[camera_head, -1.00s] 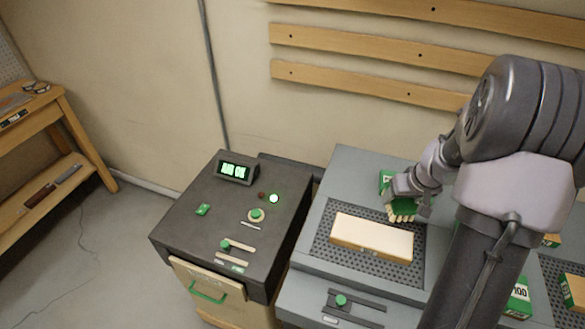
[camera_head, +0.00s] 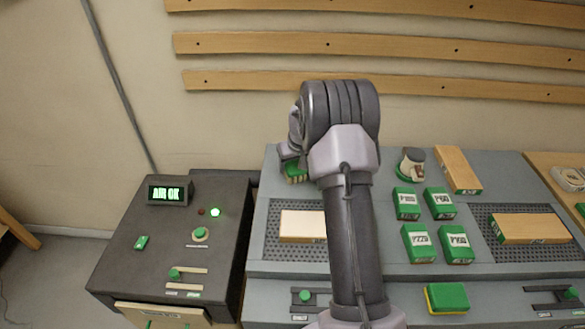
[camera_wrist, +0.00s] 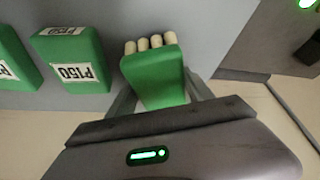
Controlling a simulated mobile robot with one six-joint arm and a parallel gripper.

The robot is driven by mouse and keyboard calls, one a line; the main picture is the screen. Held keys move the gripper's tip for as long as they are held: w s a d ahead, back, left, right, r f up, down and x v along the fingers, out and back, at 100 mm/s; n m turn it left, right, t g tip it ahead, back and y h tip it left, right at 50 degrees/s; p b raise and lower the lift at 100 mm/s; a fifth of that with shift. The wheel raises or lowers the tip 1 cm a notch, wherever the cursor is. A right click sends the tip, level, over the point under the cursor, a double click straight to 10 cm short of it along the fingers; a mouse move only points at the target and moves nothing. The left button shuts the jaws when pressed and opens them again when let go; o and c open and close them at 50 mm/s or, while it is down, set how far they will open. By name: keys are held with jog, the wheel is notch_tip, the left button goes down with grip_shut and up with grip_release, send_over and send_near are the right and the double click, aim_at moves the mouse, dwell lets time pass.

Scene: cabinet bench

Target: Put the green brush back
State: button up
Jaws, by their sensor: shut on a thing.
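The green brush (camera_head: 294,172), with pale bristles, is at the back left of the grey bench (camera_head: 262,235) in the head view. My gripper (camera_head: 292,158) is shut on it. In the wrist view the brush's green body (camera_wrist: 155,82) sits between my gripper's two fingers (camera_wrist: 158,100), its bristles pointing away from the palm. I cannot tell whether the brush touches the bench top. My arm hides the bench just right of it.
A wooden block (camera_head: 302,226) lies on the left perforated plate (camera_head: 290,205). Several green labelled blocks (camera_head: 420,240) stand right of my arm; others show beside the brush in the wrist view (camera_wrist: 72,60). A dark control cabinet (camera_head: 170,235) stands left of the bench.

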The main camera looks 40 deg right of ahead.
jog(key=shift+f, duration=0.3)
jog(key=shift+f, duration=0.15)
jog(key=o, duration=1.3)
